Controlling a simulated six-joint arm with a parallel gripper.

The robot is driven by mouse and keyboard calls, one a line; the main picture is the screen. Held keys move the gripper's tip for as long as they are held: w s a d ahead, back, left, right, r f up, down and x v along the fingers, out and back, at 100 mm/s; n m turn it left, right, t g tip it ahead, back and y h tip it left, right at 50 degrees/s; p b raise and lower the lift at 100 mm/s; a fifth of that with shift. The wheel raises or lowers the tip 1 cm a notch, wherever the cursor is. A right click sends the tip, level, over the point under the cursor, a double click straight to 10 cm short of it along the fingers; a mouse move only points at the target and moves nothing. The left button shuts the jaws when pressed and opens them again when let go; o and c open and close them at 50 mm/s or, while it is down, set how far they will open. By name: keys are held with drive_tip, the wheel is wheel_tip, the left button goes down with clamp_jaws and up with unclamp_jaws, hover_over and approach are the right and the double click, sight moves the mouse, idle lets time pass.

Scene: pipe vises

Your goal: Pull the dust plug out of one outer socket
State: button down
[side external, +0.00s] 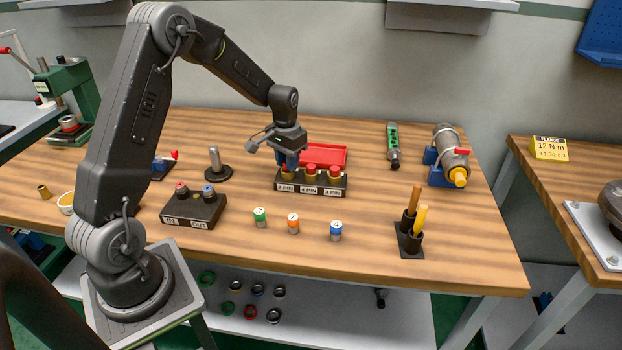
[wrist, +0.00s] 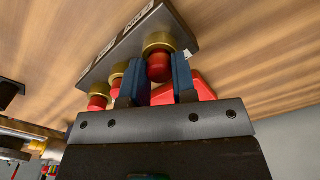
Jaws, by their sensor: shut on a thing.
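A dark block (side external: 318,187) with three brass sockets in a row stands near the back middle of the table. White pressure labels are on its front. My gripper (side external: 290,164) points down over the left outer socket. In the wrist view its blue fingers (wrist: 158,82) are shut on a red dust plug (wrist: 159,66), one finger on each side. This plug sits at the mouth of its brass socket (wrist: 158,41). The middle plug (side external: 311,169) and the right plug (side external: 333,171) are seated in their sockets. The held plug is hidden in the side view.
A red tray (side external: 325,152) lies just behind the block. In front stand green (side external: 260,217), orange (side external: 293,223) and blue (side external: 336,231) capped pieces.

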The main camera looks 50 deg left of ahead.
drive_tip(key=shift+r, duration=0.5)
drive_tip(key=shift+r, duration=1.85)
